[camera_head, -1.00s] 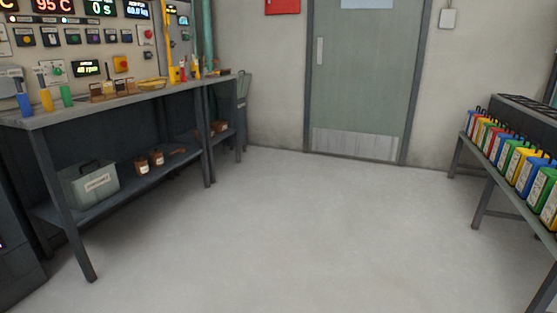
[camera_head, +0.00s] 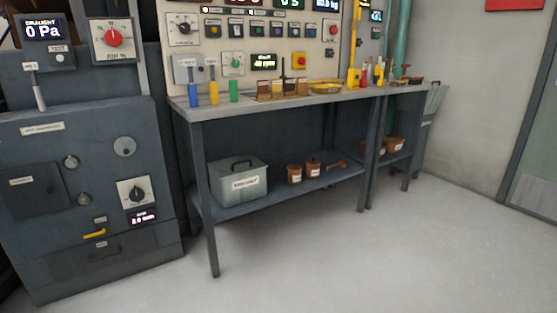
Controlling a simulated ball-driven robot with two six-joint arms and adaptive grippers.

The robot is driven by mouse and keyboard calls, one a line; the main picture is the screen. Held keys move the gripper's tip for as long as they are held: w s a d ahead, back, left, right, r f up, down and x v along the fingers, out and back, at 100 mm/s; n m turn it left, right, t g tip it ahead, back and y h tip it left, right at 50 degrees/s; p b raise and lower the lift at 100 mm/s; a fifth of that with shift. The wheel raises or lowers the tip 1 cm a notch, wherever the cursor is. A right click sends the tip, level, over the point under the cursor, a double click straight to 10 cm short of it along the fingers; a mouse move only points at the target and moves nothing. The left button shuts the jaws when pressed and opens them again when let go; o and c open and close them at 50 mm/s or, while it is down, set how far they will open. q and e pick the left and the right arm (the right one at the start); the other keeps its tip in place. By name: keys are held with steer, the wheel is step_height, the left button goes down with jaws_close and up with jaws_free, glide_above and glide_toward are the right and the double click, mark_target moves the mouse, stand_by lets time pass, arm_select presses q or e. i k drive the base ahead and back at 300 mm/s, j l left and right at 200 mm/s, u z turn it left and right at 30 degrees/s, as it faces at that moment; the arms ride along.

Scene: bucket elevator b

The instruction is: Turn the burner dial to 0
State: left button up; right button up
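A dial with a red round knob (camera_head: 113,39) on a white square plate sits at the upper left, with a scale around it; its label is too small to read surely. A second dial with a black knob (camera_head: 136,194) is on the front of the dark cabinet, above a small lit display (camera_head: 143,216). A third dial with a black knob (camera_head: 183,28) is on the beige panel. I cannot tell for sure which is the burner dial, nor its exact setting. Neither gripper is in view.
The dark cabinet (camera_head: 60,255) stands at the left, with a lever (camera_head: 38,95) and a yellow handle (camera_head: 94,233). A workbench (camera_head: 290,104) with bottles and trays stands beside it; a grey box (camera_head: 238,184) is on its lower shelf. The floor (camera_head: 350,270) in front is clear.

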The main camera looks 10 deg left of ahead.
mark_target(185, 28)
steer(key=i+j+u, duration=0.2)
steer(key=i+u, duration=0.7)
